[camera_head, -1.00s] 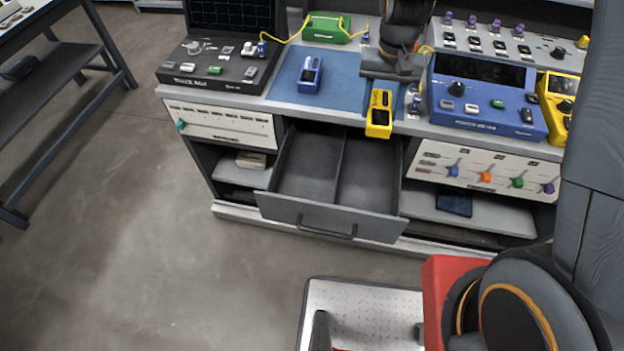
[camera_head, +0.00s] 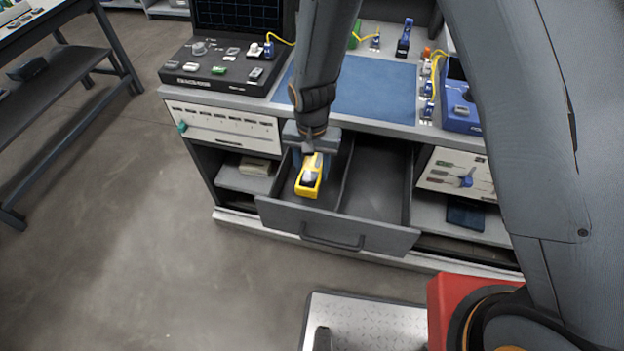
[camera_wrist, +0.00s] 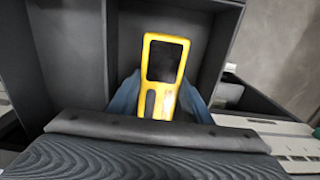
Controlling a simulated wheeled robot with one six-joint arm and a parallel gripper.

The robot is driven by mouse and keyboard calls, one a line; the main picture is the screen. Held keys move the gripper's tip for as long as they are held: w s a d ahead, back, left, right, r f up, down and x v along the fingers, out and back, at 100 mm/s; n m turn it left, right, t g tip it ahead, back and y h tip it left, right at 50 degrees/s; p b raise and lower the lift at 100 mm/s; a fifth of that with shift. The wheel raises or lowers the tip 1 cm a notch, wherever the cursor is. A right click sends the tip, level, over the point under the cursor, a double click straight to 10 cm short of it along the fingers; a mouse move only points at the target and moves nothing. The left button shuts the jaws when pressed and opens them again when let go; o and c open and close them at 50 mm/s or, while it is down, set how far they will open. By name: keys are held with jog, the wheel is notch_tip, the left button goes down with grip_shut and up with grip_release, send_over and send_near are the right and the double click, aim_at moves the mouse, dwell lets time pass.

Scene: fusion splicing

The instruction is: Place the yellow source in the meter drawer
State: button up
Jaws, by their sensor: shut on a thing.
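The yellow source (camera_head: 309,176) is a small yellow handheld case with a dark screen. My gripper (camera_head: 313,158) is shut on it; in the wrist view blue fingers (camera_wrist: 122,98) lie on either side of the source (camera_wrist: 163,70). The meter drawer (camera_head: 335,224) is pulled open, with a divider between a left and a right compartment. The source is over or inside the left compartment, screen up; I cannot tell whether it touches the floor. The right compartment (camera_head: 378,185) looks empty.
The blue mat (camera_head: 375,90) on the bench above the drawer is clear where visible; my arm covers its left part. A black instrument (camera_head: 222,70) stands left and a blue device (camera_head: 459,105) right. White panels flank the drawer; a shelf (camera_head: 242,178) is on its left.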

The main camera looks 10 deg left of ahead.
aim_at(312, 179)
jog(key=shift+f+p, duration=0.35)
jog(key=shift+f, duration=2.15)
jog(key=shift+f, duration=0.15)
jog(key=o, duration=1.3)
jog(key=shift+c, duration=0.2)
